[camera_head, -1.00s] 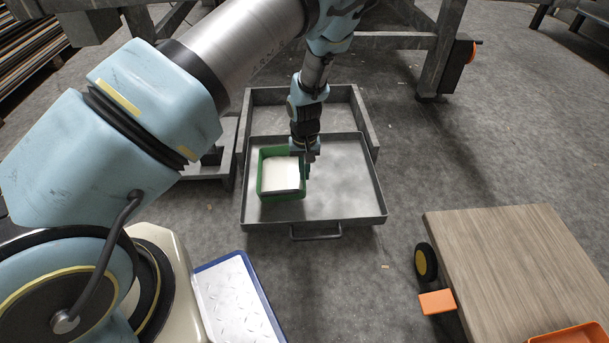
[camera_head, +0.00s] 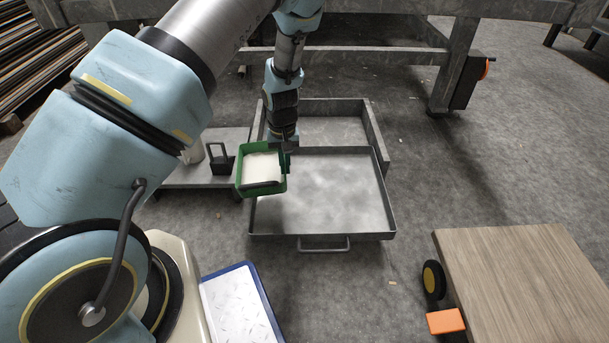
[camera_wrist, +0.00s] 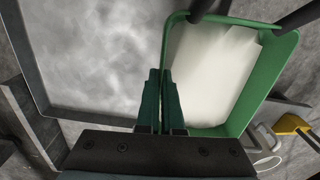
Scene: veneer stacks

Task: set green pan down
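The green pan (camera_head: 262,190) is a small open box with white content in it. My gripper (camera_head: 288,158) is shut on the pan's right-hand wall in the head view. The pan hangs raised, overlapping the left edge of the grey metal drawer (camera_head: 318,239) in the picture. In the wrist view, the two dark fingers of my gripper (camera_wrist: 160,78) pinch the near-left wall of the pan (camera_wrist: 267,78). The pan looks about level. The fingertips are partly hidden behind the rim in the head view.
A low grey platform (camera_head: 185,178) with a dark handled item (camera_head: 220,160) and a pale cylinder lies left of the pan. A wooden-topped cart (camera_head: 520,285) stands at right. A blue-rimmed plate (camera_head: 240,310) is at front. The drawer's floor is bare.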

